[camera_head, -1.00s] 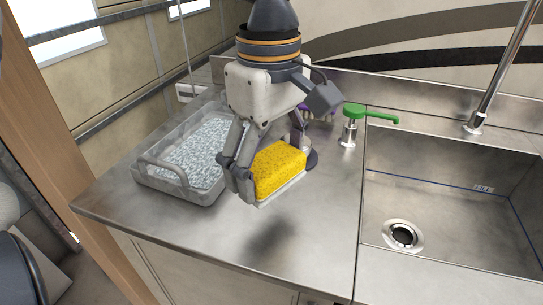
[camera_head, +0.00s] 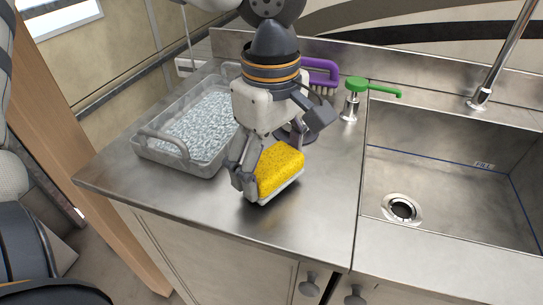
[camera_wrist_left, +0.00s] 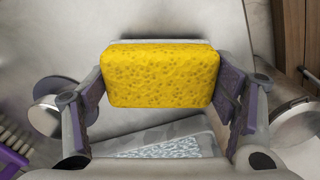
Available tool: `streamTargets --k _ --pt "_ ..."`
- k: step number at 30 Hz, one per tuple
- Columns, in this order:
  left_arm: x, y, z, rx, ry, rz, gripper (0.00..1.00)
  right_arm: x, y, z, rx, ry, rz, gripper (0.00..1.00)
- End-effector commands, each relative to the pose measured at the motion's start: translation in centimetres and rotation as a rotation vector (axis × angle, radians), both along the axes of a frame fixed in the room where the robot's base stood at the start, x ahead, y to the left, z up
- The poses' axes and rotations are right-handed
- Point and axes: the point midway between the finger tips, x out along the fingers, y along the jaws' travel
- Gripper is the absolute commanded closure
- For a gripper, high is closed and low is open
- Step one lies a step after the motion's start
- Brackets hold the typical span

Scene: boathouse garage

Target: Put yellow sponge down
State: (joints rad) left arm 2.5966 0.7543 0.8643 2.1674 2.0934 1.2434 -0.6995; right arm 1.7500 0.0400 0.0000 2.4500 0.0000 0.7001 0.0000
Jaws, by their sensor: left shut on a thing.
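The yellow sponge (camera_head: 279,169) has a pale layer on its lower side. My left gripper (camera_head: 262,180) is shut on it, low over the steel counter (camera_head: 227,205) between the tray and the sink. In the left wrist view the sponge (camera_wrist_left: 163,76) sits between the two purple-padded fingers of the gripper (camera_wrist_left: 165,92). A dark shadow lies close by the sponge; I cannot tell whether its underside touches the counter. My right gripper is not in view.
A grey tray (camera_head: 143,146) of clear pieces stands left of the gripper. Behind are a purple brush (camera_head: 322,76) and a green-topped soap dispenser (camera_head: 351,101). The sink (camera_head: 440,190) is at right. Bare counter lies in front and right of the sponge.

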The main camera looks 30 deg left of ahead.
Motion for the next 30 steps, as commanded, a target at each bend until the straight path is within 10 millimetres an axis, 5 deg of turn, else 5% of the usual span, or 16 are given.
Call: streamTargets --k 25,26,28,30 --pt "0.0 0.0 -1.5 0.000 0.000 0.000 0.57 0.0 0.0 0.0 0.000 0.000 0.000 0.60" --pt "0.0 0.0 -1.4 0.000 0.000 0.000 0.15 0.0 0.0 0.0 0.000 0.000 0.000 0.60" --pt "0.0 0.0 -1.4 0.000 0.000 0.000 0.00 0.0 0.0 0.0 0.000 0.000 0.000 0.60" --pt "0.0 0.0 -1.4 0.000 0.000 0.000 0.00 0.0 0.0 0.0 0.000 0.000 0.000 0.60"
